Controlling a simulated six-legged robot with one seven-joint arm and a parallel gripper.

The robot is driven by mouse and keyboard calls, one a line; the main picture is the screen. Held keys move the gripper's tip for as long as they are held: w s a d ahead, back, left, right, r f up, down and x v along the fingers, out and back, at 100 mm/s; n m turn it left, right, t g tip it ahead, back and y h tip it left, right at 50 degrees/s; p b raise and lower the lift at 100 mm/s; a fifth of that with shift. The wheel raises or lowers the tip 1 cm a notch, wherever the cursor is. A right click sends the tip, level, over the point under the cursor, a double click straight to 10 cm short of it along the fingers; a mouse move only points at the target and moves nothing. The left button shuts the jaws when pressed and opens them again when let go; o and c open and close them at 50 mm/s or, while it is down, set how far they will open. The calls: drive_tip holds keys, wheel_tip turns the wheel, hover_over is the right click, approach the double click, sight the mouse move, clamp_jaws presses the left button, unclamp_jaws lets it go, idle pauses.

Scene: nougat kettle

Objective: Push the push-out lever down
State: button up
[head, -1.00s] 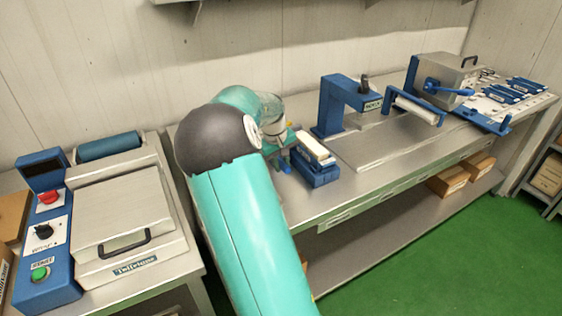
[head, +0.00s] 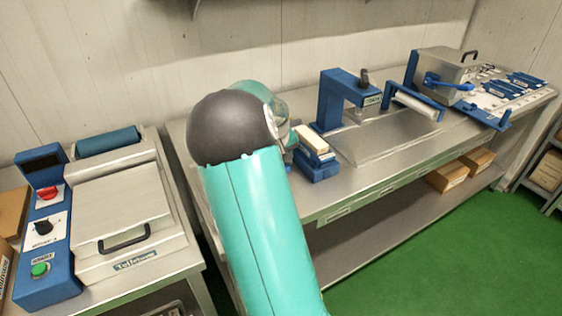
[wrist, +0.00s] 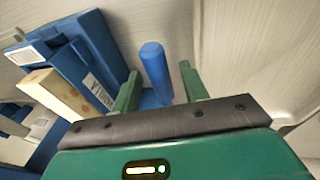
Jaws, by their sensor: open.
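The push-out lever appears to be the upright blue bar (wrist: 153,60) in the wrist view. It stands between the two green fingers of my gripper (wrist: 160,74), which is open with a gap on each side of the bar. Whether a finger touches it I cannot tell. Left of it is a blue block labelled vanilla (wrist: 84,68), with a cream-coloured bar (wrist: 56,93) along it. In the head view the blue block (head: 318,168) stands on the bench with the cream bar (head: 312,139) on top. There my arm hides the gripper and the lever.
A steel bench (head: 350,205) runs along the wall. A blue press frame (head: 335,100) and a roller (head: 416,105) stand right of the block. A machine with a lidded box (head: 125,215) and control panel (head: 42,235) is at the left. Green floor lies in front.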

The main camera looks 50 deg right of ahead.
drive_tip(key=v, duration=1.3)
drive_tip(key=shift+r, duration=0.4)
drive_tip(key=shift+s+a, duration=0.1)
drive_tip(key=shift+a, duration=0.15)
